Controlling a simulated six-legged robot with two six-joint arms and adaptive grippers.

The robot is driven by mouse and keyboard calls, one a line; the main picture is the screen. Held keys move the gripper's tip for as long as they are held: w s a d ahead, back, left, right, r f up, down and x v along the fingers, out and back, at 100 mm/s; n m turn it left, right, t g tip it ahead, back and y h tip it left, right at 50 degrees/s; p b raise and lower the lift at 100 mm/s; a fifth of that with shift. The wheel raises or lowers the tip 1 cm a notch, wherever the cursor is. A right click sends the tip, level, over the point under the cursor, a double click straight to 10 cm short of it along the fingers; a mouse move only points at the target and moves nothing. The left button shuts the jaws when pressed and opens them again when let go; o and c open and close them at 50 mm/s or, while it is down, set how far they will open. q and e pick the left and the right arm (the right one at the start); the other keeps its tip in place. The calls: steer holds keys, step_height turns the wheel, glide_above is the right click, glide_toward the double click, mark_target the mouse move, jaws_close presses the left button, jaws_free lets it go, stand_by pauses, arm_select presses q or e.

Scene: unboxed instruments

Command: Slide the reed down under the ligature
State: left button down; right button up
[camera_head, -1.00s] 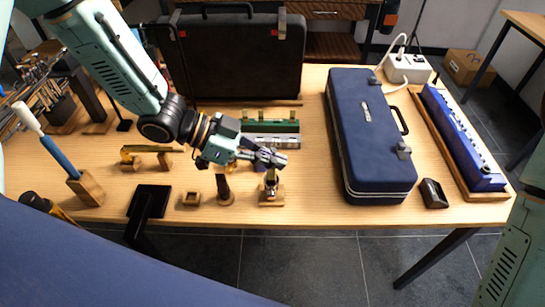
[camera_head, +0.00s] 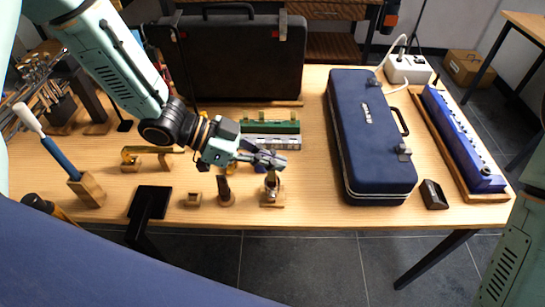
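A small upright mouthpiece with a shiny metal band, the ligature (camera_head: 271,182), stands on a wooden block (camera_head: 272,200) near the front middle of the table. My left gripper (camera_head: 279,161) is right above it, its fingertips at or just over the mouthpiece's top. The reed is too small to make out; the fingers cover the top of the mouthpiece. I cannot tell whether the fingers are open or shut on something. My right gripper is not in view.
A wooden peg (camera_head: 226,189) and a small wooden block (camera_head: 193,199) stand left of the mouthpiece. A green-and-silver instrument (camera_head: 270,134) lies behind. A blue case (camera_head: 370,140) is at the right. Bare tabletop (camera_head: 313,185) lies between the mouthpiece and the case.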

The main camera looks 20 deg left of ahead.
mark_target(272, 180)
arm_select(q)
steer(key=shift+p, duration=0.35)
stand_by(0.3)
steer(key=shift+f, duration=0.85)
stand_by(1.0)
steer(key=shift+p, duration=0.35)
steer(key=shift+f+b, duration=0.55)
steer(key=shift+f, duration=0.3)
stand_by(1.4)
steer(key=c, duration=2.1)
jaws_free()
steer(key=o, duration=0.7)
steer(key=shift+c, duration=0.2)
